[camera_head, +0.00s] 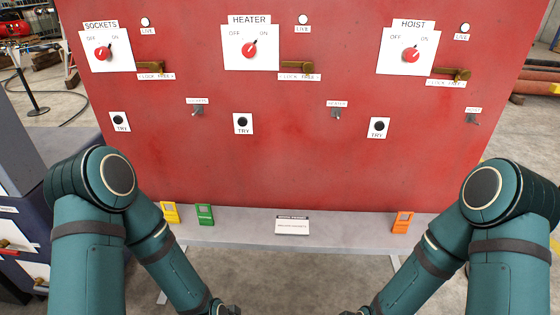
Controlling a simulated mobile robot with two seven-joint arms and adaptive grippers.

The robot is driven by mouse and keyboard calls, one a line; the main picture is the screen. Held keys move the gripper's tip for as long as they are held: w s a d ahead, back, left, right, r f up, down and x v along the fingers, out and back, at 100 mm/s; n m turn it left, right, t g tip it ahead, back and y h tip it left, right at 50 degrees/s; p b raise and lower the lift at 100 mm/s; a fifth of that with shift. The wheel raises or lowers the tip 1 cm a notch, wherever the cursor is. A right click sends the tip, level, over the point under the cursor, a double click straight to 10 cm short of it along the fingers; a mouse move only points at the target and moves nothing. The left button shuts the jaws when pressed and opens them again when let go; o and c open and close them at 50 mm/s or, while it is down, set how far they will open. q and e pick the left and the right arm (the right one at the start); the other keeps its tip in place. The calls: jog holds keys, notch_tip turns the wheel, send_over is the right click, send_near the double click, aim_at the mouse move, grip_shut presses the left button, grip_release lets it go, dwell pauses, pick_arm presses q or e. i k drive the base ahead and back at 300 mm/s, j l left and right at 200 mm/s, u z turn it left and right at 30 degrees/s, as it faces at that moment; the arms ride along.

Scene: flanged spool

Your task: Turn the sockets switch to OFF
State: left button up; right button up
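The sockets switch (103,53) is a red rotary knob on a white plate labelled SOCKETS, at the upper left of the red panel. A brass latch (151,67) sits just right of the plate, above a small white label. Only dark end parts of my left gripper (229,310) and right gripper (349,312) show at the bottom edge, well below and apart from the switch. Their fingers are out of frame.
The red panel (290,170) also carries the heater switch (250,50) and hoist switch (411,55), both pointing to ON, plus black TRY buttons and small toggles. Yellow (170,212), green (205,214) and orange (402,222) tags and a white card (292,225) rest on the grey ledge (250,238).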

aim_at(103, 54)
jog(key=j, duration=0.45)
jog(key=i+j+u, duration=0.1)
jog(key=j, duration=0.3)
jog(key=i+j, duration=0.15)
jog(key=j, duration=0.3)
jog(key=j+u, duration=0.1)
jog(key=j, duration=0.3)
jog(key=i+j, duration=0.15)
jog(key=j, duration=0.25)
jog(key=i+j+u, duration=0.1)
jog(key=j, duration=0.35)
jog(key=i+j, duration=0.15)
jog(key=j, duration=0.25)
jog(key=i+j+u, duration=0.1)
jog(key=j, duration=0.3)
